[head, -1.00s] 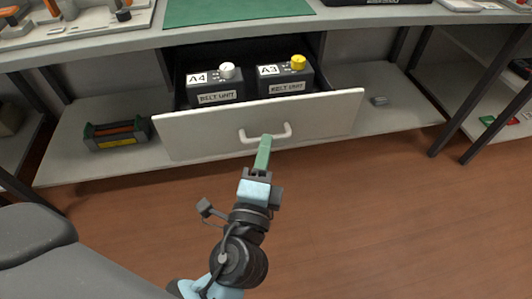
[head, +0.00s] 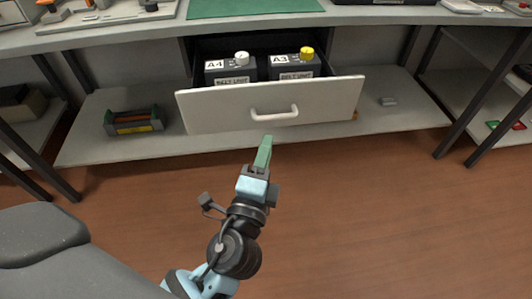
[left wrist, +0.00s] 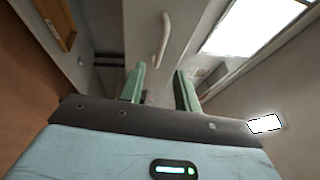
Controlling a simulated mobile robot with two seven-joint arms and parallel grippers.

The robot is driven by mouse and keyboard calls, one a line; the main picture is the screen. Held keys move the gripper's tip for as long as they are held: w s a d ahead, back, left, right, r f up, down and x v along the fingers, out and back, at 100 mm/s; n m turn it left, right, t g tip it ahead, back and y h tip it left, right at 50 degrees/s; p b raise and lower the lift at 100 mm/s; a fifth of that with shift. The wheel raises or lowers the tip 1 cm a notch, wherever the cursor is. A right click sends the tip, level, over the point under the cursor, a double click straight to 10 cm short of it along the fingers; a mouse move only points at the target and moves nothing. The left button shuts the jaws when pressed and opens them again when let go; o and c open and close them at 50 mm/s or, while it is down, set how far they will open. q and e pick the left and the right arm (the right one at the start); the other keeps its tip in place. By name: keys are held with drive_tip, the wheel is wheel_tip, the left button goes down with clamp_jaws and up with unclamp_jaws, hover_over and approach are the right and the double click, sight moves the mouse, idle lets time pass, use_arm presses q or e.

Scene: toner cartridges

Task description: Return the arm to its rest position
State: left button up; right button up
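My left gripper (head: 264,152) is in front of and below the open drawer (head: 330,108), apart from its white handle (head: 274,114). In the left wrist view the two green fingers (left wrist: 160,85) stand apart with nothing between them, and the drawer handle (left wrist: 162,40) shows beyond them. The drawer holds two dark boxes: the A4 unit (head: 230,70) with a white knob and the A3 unit (head: 294,68) with a yellow knob. My right gripper is not in view.
The workbench (head: 360,15) runs above the drawer, with a green mat (head: 255,8) on it. The wooden floor (head: 390,220) in front is clear.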

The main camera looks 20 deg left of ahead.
use_arm(q)
drive_tip(key=shift+f, duration=0.15)
